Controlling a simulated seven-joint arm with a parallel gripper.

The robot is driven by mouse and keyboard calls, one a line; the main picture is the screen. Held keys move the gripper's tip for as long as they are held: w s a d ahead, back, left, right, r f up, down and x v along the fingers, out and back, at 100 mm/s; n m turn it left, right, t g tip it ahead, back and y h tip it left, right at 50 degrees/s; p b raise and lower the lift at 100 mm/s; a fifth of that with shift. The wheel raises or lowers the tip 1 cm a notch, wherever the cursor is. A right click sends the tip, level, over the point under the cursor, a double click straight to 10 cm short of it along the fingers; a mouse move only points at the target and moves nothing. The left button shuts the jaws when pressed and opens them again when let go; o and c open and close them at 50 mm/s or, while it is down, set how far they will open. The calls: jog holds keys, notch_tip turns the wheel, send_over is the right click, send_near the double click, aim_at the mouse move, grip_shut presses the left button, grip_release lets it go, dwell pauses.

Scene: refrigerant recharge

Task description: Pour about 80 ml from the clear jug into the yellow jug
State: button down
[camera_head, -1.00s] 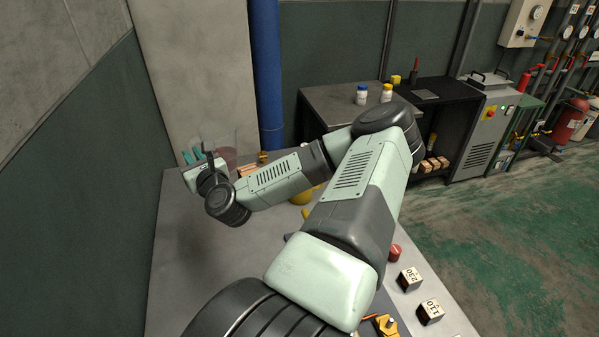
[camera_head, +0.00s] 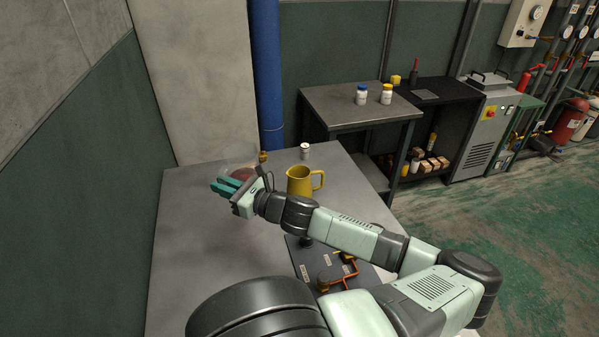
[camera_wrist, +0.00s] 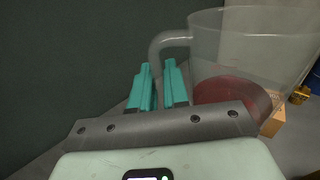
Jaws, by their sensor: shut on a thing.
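The clear jug (camera_head: 243,160) with dark red liquid (camera_head: 242,174) in its lower part is at the back left of the grey table. In the wrist view the clear jug (camera_wrist: 250,45) shows large at the right, its handle toward my fingers. My gripper (camera_head: 224,187) has teal fingers shut on the jug's handle; they also show in the wrist view (camera_wrist: 158,85). The yellow jug (camera_head: 300,182) stands upright on the table, a short way right of the clear jug, handle to the right. Its inside is not clearly visible. No liquid stream shows.
A small can (camera_head: 305,151) stands behind the yellow jug, and a brass-coloured item (camera_head: 262,157) is behind the clear jug. A dark panel with orange piping (camera_head: 338,272) lies nearer, partly under my arm. The table's left side (camera_head: 190,260) is clear.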

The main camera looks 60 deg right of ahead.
jog(key=s+d+r+n+g+y, duration=0.15)
jog(key=s+r+n+y, duration=0.35)
jog(key=s+r, duration=1.15)
notch_tip(320, 180, down, 17)
jog(key=w+m, duration=0.1)
jog(key=w, duration=0.1)
jog(key=shift+y, duration=0.4)
jog(key=shift+s+r+m+t, duration=0.1)
jog(key=shift+r+m+t, duration=0.1)
jog(key=shift+m+t, duration=0.15)
jog(key=w+d+r+m+h+p, duration=0.1)
jog(key=w+d+r+m+p, duration=0.1)
jog(key=d+m, duration=0.5)
jog(key=shift+d+r+m+t, duration=0.25)
jog(key=shift+r+m, duration=0.3)
jog(key=shift+m, duration=1.4)
